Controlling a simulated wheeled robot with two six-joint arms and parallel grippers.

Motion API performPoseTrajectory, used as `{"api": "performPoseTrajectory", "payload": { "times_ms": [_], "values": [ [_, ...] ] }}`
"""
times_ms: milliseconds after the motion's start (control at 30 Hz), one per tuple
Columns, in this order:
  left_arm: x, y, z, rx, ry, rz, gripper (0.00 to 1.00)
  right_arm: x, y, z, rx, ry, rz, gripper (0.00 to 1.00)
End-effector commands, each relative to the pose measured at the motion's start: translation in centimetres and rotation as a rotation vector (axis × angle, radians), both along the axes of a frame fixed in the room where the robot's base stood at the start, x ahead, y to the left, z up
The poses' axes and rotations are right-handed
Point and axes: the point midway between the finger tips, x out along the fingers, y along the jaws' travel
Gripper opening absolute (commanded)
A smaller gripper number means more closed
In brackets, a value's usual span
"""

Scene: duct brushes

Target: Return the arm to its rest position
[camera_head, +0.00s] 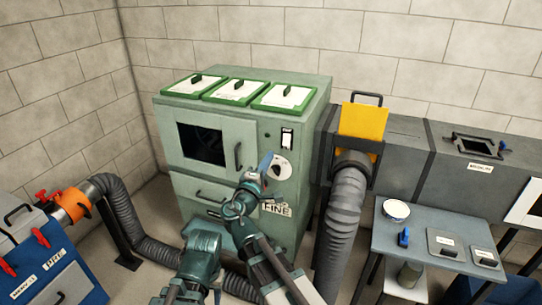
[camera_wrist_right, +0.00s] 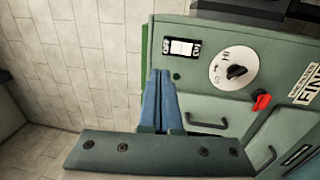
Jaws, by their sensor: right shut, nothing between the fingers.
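My right gripper (camera_head: 266,163) is in front of the green cabinet (camera_head: 222,184), near its round dial (camera_head: 281,166). Its blue fingers are together and empty. In the right wrist view the shut fingers (camera_wrist_right: 157,98) stand against the cabinet's green front, to the left of the dial (camera_wrist_right: 232,70). I see a gap to neither the panel nor the handle clearly, so contact cannot be told. Teal and grey links of my own show at the bottom of the head view. My left gripper is not in view.
The cabinet has a dark window (camera_head: 201,143), handles and a red knob (camera_wrist_right: 261,101). A grey hose (camera_head: 341,225) hangs below a yellow plate (camera_head: 362,121). A small table (camera_head: 393,246) stands right; a blue case (camera_head: 62,280) stands left. Another hose crosses the floor behind my arm links.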

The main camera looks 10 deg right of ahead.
Motion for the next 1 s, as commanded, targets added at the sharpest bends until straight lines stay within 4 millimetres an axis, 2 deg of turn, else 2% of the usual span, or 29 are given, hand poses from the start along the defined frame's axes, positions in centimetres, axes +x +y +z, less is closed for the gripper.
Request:
{"api": "performPoseTrajectory", "payload": {
  "times_ms": [333, 467, 567, 633, 733, 867, 1000],
  "values": [
    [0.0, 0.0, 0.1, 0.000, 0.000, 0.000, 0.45, -0.1, 0.0, 0.0, 0.005, 0.001, -0.002, 0.00],
    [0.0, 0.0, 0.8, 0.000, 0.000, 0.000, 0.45, -1.1, -0.9, -0.9, 0.093, 0.027, -0.042, 0.00],
    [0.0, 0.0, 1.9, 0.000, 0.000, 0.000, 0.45, -3.0, -2.0, -3.0, 0.252, 0.087, -0.115, 0.00],
    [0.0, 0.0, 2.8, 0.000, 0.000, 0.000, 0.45, -4.9, -2.4, -5.2, 0.390, 0.152, -0.182, 0.00],
    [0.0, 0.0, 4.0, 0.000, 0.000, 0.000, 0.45, -8.0, -2.1, -8.6, 0.585, 0.270, -0.277, 0.00],
    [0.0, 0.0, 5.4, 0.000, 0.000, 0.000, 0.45, -12.7, 0.1, -12.7, 0.820, 0.458, -0.387, 0.00],
    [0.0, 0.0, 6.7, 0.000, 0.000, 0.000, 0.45, -18.0, 3.8, -15.4, 1.028, 0.681, -0.474, 0.00]
  ]
}}
